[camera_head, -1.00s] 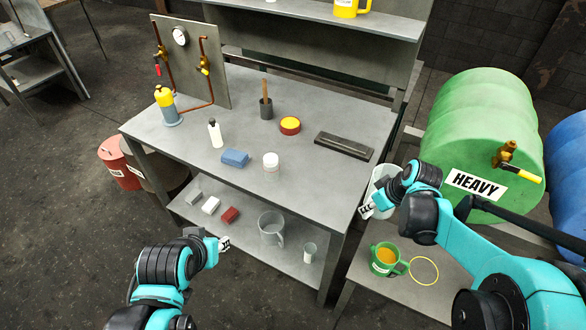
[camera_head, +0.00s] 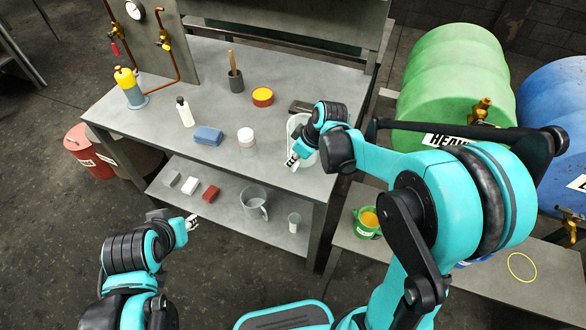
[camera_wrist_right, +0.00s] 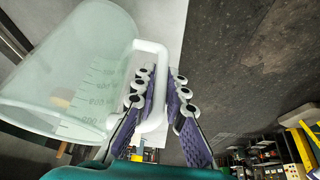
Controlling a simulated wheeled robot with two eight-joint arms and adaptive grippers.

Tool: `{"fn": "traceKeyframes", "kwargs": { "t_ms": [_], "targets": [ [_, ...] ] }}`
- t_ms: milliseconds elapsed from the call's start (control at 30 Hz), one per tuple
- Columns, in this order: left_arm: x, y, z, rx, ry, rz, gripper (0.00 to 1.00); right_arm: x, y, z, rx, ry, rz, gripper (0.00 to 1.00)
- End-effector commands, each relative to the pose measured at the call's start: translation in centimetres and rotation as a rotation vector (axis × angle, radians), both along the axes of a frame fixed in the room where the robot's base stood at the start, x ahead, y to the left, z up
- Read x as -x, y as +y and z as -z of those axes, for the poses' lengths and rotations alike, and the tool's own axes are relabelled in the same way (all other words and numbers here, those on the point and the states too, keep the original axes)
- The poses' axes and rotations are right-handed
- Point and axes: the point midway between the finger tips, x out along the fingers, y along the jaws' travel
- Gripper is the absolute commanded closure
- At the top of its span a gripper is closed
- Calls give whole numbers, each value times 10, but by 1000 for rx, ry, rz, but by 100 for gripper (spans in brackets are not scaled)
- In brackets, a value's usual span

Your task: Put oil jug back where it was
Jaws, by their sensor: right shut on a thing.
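A translucent pale jug with measuring marks (camera_wrist_right: 65,70) is in my right gripper (camera_head: 293,160), whose fingers close around its white handle (camera_wrist_right: 157,90) in the wrist view. In the head view this jug (camera_head: 295,124) is at the right end of the workbench top, partly hidden by my arm; I cannot tell whether it touches the top. A green jug with orange liquid (camera_head: 367,223) stands on the low stand at right. Which jug is the oil jug is not readable. My left gripper (camera_head: 193,222) is in front of the bench's lower shelf, apart from things; its opening is unclear.
The workbench top (camera_head: 215,93) bears a white bottle (camera_head: 185,112), blue block (camera_head: 208,136), white jar (camera_head: 246,137) and yellow-topped tin (camera_head: 262,97). A dark bar (camera_head: 302,106) is beside the held jug. A yellow ring (camera_head: 522,267) marks the clear stand below the drums.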

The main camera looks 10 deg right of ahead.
Motion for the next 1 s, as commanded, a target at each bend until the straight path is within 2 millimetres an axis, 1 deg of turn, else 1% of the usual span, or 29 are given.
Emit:
{"fn": "traceKeyframes", "kwargs": {
  "t_ms": [133, 300, 567, 667, 700, 767, 800, 1000],
  "targets": [
    [0, 0, 6, 0, 0, 0, 65, -1, 1, 14, 0, 0, 0, 100],
    [0, 0, 17, 0, 0, 0, 65, -1, 0, 40, 0, 0, 0, 100],
    [0, 0, 15, 0, 0, 0, 65, 0, 0, 40, 0, 0, 0, 100],
    [0, 0, 18, 0, 0, 0, 65, 0, 0, 43, 0, 0, 0, 100],
    [0, 0, 19, 0, 0, 0, 65, 0, 0, 44, 1, 1, 0, 86],
    [0, 0, 18, 0, 0, 0, 65, 0, 0, 43, 1, 1, 0, 70],
    [0, 0, 18, 0, 0, 0, 65, 0, 0, 43, 1, 1, 0, 68],
    [0, 0, 18, 0, 0, 0, 65, 0, 0, 43, 1, 1, 0, 68]
  ]
}}
